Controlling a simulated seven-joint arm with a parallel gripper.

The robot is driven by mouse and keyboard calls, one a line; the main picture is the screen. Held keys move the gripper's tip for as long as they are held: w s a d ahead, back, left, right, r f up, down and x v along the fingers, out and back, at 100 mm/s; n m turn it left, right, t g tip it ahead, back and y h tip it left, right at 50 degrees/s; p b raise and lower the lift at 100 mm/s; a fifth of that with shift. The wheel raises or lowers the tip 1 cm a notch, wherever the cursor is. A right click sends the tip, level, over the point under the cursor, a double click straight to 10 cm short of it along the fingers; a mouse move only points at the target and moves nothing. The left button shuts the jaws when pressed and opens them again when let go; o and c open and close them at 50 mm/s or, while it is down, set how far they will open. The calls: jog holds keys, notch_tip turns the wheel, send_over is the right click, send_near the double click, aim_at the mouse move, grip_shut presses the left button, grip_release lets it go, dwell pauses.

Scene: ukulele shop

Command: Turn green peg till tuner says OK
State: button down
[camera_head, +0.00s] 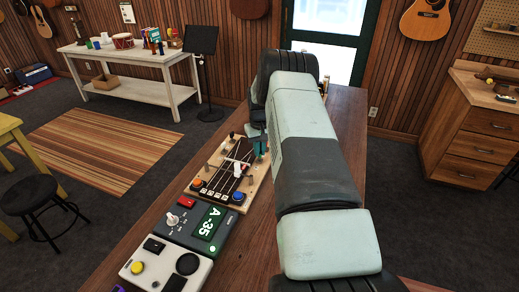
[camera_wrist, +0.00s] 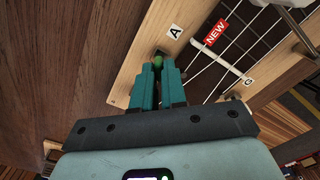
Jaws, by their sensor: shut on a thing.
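The green peg (camera_wrist: 158,62) sits at the edge of the pale wooden board (camera_wrist: 133,88), beside a label marked A (camera_wrist: 175,32). My gripper (camera_wrist: 158,72) has its teal fingers shut on the peg, one on each side, hiding much of it. In the head view my gripper (camera_head: 259,147) is at the far right of the board, partly covered by my arm. The tuner (camera_head: 181,238) stands on the near side of the board, and its screen (camera_head: 208,223) reads A -35 in light green.
An orange knob (camera_head: 197,184) and a blue knob (camera_head: 238,196) sit at the board's near end. Strings (camera_wrist: 208,58) run beside a red NEW tag (camera_wrist: 216,33). A pedal box (camera_head: 134,281) lies nearer on the wooden bench (camera_head: 256,255). My arm covers the bench's right side.

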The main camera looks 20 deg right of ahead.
jog(key=shift+n, duration=0.3)
jog(key=c, duration=1.2)
grip_release()
notch_tip(320, 180, up, 11)
jog(key=shift+f, duration=0.1)
